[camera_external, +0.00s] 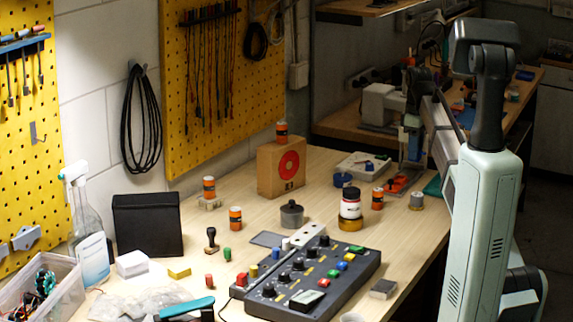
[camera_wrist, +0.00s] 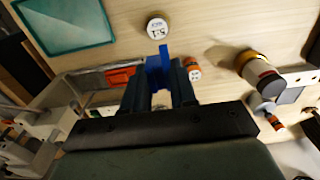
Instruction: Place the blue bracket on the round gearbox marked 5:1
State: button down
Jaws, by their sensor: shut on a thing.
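My gripper (camera_wrist: 160,88) is shut on the blue bracket (camera_wrist: 163,62), which sticks out beyond the fingertips in the wrist view. The round gearbox (camera_wrist: 157,27) has a pale top with a dark mark that looks like 5:1 seen upside down. It stands on the bench just beyond the bracket, apart from it in the picture. In the external view the gearbox (camera_external: 417,201) is a small grey cylinder near the bench's right edge. My gripper (camera_external: 412,150) hangs above and behind it there; the bracket is hard to make out in that view.
An orange-and-white cylinder (camera_wrist: 193,70) stands close beside the fingers. A white-and-dark jar with an amber base (camera_external: 350,210) stands farther left. A teal tray or mat (camera_wrist: 66,22), an orange part (camera_external: 397,183) and a grey control panel (camera_external: 310,278) are also on the bench.

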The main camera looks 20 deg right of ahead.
aim_at(415, 194)
jog(key=shift+s+d+f, duration=0.25)
jog(key=shift+d+f, duration=0.05)
jog(key=shift+f, duration=4.7)
jog(key=c, duration=0.9)
grip_release()
jog(key=shift+f, duration=0.1)
notch_tip(415, 194, up, 12)
jog(key=shift+r, duration=0.15)
